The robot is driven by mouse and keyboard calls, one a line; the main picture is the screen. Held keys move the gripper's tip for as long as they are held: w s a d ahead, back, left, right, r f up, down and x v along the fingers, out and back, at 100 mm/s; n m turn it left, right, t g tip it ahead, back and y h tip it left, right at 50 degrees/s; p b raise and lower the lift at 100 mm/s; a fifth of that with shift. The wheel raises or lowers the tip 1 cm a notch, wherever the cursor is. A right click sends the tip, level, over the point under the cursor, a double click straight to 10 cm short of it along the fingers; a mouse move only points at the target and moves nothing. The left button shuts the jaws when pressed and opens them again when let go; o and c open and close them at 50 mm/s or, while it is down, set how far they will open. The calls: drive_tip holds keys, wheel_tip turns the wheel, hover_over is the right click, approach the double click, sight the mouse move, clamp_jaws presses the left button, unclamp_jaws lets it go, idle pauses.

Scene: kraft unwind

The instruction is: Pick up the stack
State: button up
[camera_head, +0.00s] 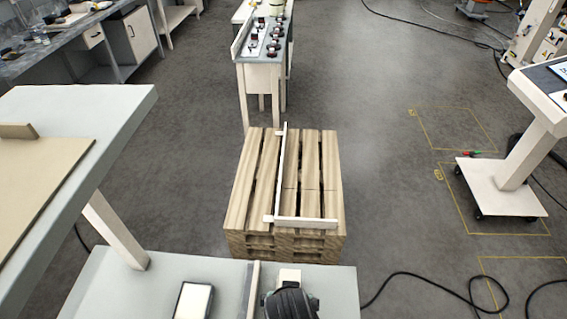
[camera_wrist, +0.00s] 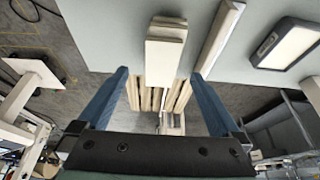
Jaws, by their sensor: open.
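In the wrist view the stack's near end appears between the fingertips, with a gap on both sides. I cannot tell how deep the fingers reach around it. In the head view my dark wrist (camera_head: 290,302) covers the fingers.
A long pale bar (camera_head: 253,288) lies beside the stack, close to one finger in the wrist view. A dark-framed tablet (camera_head: 194,301) lies farther left on the table (camera_head: 130,285). Wooden pallets (camera_head: 242,185) with an L-shaped rail stand beyond the edge. A raised shelf (camera_head: 110,112) is at left.

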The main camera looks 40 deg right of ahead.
drive_tip(key=x, duration=0.4)
drive_tip(key=shift+w+f, duration=0.15)
drive_tip(key=shift+f, duration=0.05)
drive_tip(key=x, duration=0.2)
drive_tip(key=p+x, duration=0.1)
drive_tip(key=x, duration=0.1)
drive_tip(key=shift+w, duration=0.3)
drive_tip(key=shift+w+d+f, duration=0.15)
drive_tip(key=shift+d+f, duration=0.05)
drive_tip(key=shift+f, duration=0.3)
drive_tip(key=shift+f, duration=0.25)
drive_tip(key=shift+r, duration=0.1)
drive_tip(key=c, duration=1.5)
